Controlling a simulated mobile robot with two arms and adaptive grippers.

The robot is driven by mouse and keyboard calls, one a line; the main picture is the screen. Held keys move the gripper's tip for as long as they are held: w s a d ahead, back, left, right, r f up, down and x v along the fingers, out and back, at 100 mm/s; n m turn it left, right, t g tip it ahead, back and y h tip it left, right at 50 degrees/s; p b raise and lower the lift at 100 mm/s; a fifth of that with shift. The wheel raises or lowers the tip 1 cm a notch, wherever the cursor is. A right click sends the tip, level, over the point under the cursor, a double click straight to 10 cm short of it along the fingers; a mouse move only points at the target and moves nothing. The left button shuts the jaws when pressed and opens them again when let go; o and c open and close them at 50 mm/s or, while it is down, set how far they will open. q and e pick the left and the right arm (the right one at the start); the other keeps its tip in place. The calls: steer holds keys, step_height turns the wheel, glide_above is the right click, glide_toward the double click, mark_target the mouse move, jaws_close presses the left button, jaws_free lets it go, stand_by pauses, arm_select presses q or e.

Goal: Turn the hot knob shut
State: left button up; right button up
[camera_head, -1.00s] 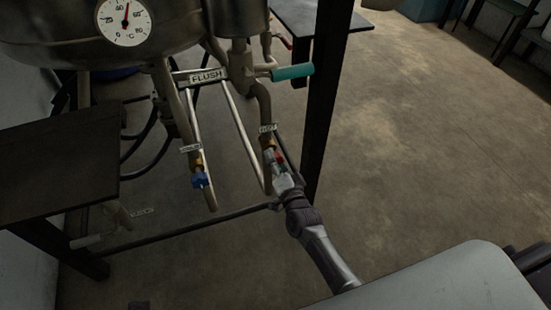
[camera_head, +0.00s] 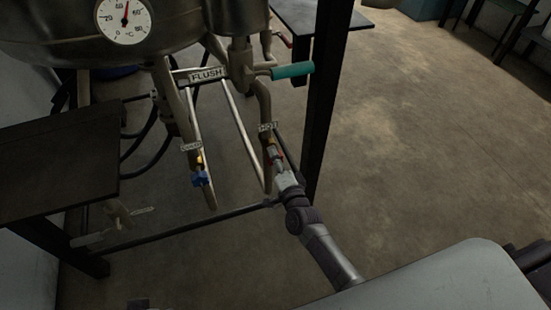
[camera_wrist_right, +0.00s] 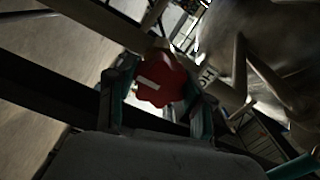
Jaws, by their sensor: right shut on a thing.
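The hot knob is a red lobed handle with a white line on its face, seen large in the right wrist view (camera_wrist_right: 160,80). In the head view it is mostly hidden by my right gripper (camera_head: 279,168), below the HOT label (camera_head: 267,127) on its pipe. My right gripper's two fingers stand on either side of the knob in the wrist view and are shut on it. The knob's white line is tilted in the wrist view. My left gripper is not in view.
A blue knob (camera_head: 200,179) sits on the pipe to the left, under its own label. A FLUSH label (camera_head: 206,75) and a teal handle (camera_head: 292,70) are above. A dark post (camera_head: 325,90) stands close right of the hot pipe. A dark tabletop (camera_head: 60,165) is at left.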

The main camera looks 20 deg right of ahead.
steer(key=o, duration=1.1)
steer(key=shift+o, duration=0.3)
steer(key=s, duration=1.2)
steer(key=shift+d, duration=0.2)
